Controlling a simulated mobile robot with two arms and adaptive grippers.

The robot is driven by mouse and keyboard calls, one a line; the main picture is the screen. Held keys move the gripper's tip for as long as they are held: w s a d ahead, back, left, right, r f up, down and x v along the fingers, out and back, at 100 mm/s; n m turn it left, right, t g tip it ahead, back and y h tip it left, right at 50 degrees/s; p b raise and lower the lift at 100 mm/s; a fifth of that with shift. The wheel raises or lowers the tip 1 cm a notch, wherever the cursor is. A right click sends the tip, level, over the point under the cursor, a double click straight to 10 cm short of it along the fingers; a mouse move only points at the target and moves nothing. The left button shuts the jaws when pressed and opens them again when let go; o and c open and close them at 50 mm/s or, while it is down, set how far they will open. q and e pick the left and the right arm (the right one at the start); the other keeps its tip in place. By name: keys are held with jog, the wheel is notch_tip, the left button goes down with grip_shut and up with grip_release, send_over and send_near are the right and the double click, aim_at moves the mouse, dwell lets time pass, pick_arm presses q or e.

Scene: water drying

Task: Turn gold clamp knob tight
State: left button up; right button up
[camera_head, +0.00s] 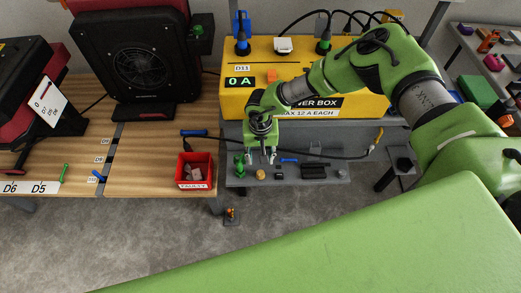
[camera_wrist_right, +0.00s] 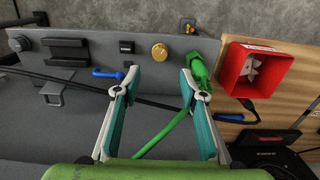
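The gold clamp knob (camera_head: 261,174) is a small round gold dial on the grey panel below the yellow power box. It also shows in the right wrist view (camera_wrist_right: 160,51), upper middle, with nothing on it. My right gripper (camera_head: 262,157) hangs above the panel's left part, close to the knob. In the right wrist view my right gripper (camera_wrist_right: 158,80) has its two fingers spread wide and empty. The knob lies beyond the fingertips, roughly centred between them and apart from both. My left gripper is not in view.
A green plug (camera_wrist_right: 198,72) with a green cable sits beside the knob, by one finger. A black switch (camera_wrist_right: 126,47) is on the other side. A blue-handled tool (camera_wrist_right: 108,74) and a red bin (camera_wrist_right: 256,70) are near. The yellow power box (camera_head: 350,104) stands behind.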

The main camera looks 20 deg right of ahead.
jog(key=shift+r, duration=1.8)
